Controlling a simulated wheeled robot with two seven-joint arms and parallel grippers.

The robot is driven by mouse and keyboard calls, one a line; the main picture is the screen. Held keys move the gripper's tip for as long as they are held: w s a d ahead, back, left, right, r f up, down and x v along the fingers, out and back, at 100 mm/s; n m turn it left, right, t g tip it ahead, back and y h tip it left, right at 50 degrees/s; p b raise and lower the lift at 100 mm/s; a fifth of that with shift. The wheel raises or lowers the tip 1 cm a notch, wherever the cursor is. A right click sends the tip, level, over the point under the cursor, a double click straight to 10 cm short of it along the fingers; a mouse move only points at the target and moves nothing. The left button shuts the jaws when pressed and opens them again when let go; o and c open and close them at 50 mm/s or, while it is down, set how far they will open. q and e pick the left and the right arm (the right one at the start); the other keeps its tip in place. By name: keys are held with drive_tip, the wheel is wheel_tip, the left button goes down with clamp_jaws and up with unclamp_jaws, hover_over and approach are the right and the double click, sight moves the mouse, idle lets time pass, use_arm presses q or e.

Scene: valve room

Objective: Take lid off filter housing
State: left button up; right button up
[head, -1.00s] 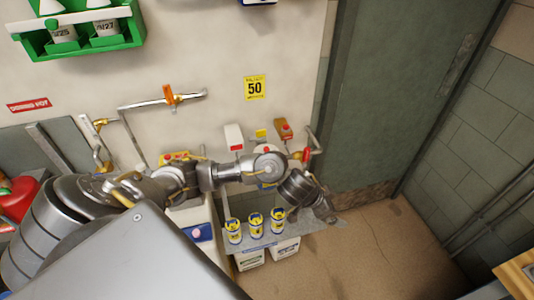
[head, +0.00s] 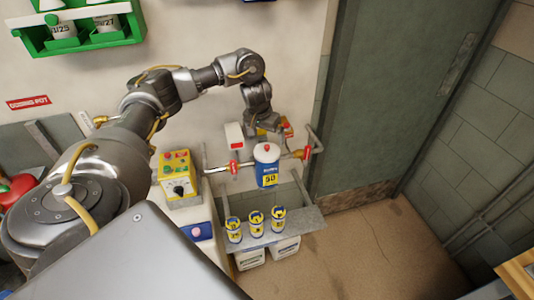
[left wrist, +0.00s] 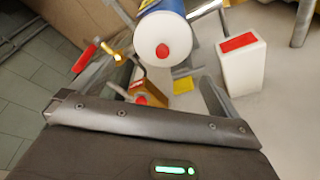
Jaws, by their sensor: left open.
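The filter housing (head: 268,175) is a blue cylinder with a yellow 50 label, set in the pipe run on the wall. Its white lid (head: 267,152) with a red knob sits on top. The left wrist view shows the lid (left wrist: 150,45) and red knob near the top, with part of the blue body behind. My left gripper (head: 268,131) points down just above and behind the lid, apart from it. It is open, with nothing seen between its fingers, which are partly hidden in the head view. My right gripper is not in view.
Red-handled valves (head: 234,168) flank the housing on the pipe. A white box (head: 234,135) with a red label is on the wall close to the gripper. Several yellow-blue cans (head: 255,222) stand on a shelf (head: 308,221) below. A yellow control box (head: 176,175) is at left.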

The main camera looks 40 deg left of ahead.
sight(267, 146)
use_arm(q)
drive_tip(key=shift+b+x, duration=0.3)
drive_tip(key=shift+x, duration=1.15)
wheel_tip(267, 146, down, 3)
drive_tip(key=shift+b, duration=0.55)
drive_tip(key=shift+w+a+f, duration=0.1)
drive_tip(key=shift+w+f, duration=0.05)
drive_tip(key=shift+f, duration=0.2)
drive_tip(key=shift+p+x, duration=0.3)
drive_tip(key=shift+x, duration=0.5)
drive_tip(key=shift+r, duration=0.1)
drive_tip(key=shift+c, duration=0.4)
drive_tip(key=c, duration=0.6)
drive_tip(key=shift+w, duration=0.1)
drive_tip(key=shift+c, duration=0.2)
